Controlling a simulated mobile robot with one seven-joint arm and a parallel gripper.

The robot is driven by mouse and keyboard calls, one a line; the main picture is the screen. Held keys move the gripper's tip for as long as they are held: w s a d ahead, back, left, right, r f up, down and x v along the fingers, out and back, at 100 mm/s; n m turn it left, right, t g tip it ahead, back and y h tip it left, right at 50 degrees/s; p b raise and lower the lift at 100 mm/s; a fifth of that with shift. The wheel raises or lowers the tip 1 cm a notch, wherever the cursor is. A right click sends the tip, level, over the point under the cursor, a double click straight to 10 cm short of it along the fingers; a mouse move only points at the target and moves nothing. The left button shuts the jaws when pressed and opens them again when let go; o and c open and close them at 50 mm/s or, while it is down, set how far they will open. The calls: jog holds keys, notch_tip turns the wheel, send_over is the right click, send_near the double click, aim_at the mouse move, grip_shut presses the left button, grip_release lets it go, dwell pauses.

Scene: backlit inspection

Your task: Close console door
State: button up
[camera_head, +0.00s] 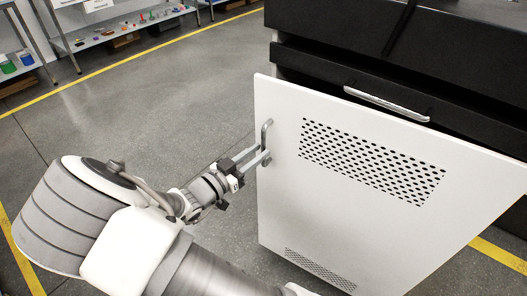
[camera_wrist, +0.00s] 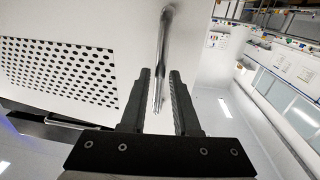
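The white console door (camera_head: 350,215), with a perforated panel, stands swung out from the black console (camera_head: 470,50). It fills the upper left of the wrist view (camera_wrist: 128,22). A metal bar handle (camera_head: 265,132) sits upright near the door's left edge. My gripper (camera_head: 257,156) is at the lower part of this handle. In the wrist view, the handle (camera_wrist: 163,45) runs down between my two dark fingers, with a visible gap on each side. My gripper is open and not clamped on it.
A horizontal silver handle (camera_head: 386,103) is on the black console front above the door. Shelves with small items (camera_head: 125,25) stand at the back left. Grey floor (camera_head: 150,110) left of the door is clear, with yellow line markings.

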jog(key=shift+x, duration=1.4)
grip_shut()
jog(key=shift+a, duration=0.1)
